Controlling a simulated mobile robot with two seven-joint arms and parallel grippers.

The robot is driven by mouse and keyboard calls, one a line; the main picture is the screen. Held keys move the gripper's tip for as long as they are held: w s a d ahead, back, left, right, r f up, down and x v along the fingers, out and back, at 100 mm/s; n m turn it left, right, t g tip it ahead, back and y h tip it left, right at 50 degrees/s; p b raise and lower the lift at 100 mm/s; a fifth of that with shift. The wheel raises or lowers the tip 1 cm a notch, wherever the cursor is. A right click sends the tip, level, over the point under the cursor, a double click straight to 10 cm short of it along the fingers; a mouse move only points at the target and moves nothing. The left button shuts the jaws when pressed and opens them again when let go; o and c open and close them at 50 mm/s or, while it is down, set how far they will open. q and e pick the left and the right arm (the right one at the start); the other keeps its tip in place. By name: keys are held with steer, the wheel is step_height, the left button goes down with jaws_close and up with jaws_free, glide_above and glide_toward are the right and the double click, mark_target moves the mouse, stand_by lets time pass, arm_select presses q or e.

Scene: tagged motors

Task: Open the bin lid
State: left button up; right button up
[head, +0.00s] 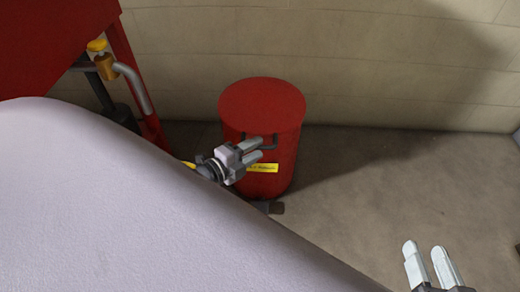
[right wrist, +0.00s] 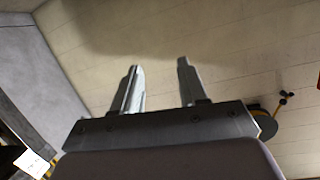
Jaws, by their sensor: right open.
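The red bin (head: 258,172) stands on the floor against the wall in the head view, with its round red lid (head: 262,103) lying flat on top. A dark handle (head: 274,142) is on its front just below the lid, and a yellow label (head: 262,168) is lower down. My left gripper (head: 260,149) is in front of the bin, its fingertips at or very near the handle. I cannot tell whether it touches or grips it. My right gripper (head: 433,250) is open and empty at the lower right, well away from the bin; the right wrist view shows its spread fingers (right wrist: 160,85).
A red machine frame (head: 50,40) with a grey pipe (head: 135,85) stands left of the bin. A dark pedal-like piece (head: 268,207) is at the bin's foot. The floor (head: 375,185) to the right is clear. A pale wall (head: 400,60) runs behind.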

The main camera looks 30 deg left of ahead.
arm_select(q)
steer(key=shift+b+x, duration=0.35)
steer(key=shift+x, duration=0.9)
arm_select(e)
steer(key=shift+s+d+t, duration=0.1)
steer(key=shift+d+t, duration=0.2)
steer(key=shift+d, duration=0.05)
